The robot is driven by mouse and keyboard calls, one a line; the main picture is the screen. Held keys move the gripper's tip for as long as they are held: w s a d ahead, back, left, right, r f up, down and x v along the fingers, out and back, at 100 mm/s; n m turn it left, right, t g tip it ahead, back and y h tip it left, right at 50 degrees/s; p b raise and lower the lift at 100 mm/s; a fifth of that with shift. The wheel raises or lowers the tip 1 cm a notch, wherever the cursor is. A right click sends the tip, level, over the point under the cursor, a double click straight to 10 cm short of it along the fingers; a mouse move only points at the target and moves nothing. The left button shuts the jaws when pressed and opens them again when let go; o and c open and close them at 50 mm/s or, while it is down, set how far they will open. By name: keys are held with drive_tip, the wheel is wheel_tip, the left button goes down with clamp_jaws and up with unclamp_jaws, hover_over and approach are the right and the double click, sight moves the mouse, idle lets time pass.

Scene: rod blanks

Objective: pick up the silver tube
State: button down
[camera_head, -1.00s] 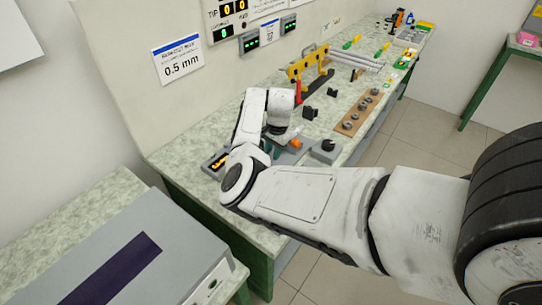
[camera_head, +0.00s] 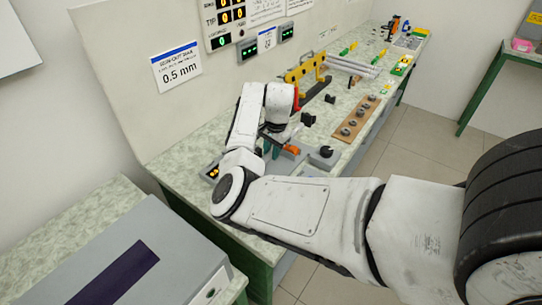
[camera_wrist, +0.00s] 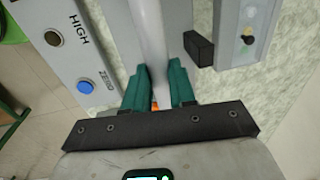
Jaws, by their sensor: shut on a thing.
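In the wrist view, a pale silver tube (camera_wrist: 150,35) runs from the top edge down between the two teal fingers of my gripper (camera_wrist: 158,88). The fingers press on it from both sides; its far end is out of frame. In the head view my gripper (camera_head: 272,147) is over the near part of the bench, with its teal fingers partly hidden by my arm. I cannot make out the held tube there.
Several silver rods (camera_head: 352,66) lie farther back on the bench beyond a yellow fixture (camera_head: 306,68). A wooden strip with round parts (camera_head: 356,120) and a grey box with a black knob (camera_head: 325,154) stand right. A grey panel with a blue button (camera_wrist: 84,87) is close left in the wrist view.

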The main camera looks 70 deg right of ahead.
drive_tip(key=s+a+r+b, duration=0.1)
drive_tip(key=s+a+r, duration=0.7)
drive_tip(key=a+r, duration=0.1)
drive_tip(key=shift+a, duration=0.75)
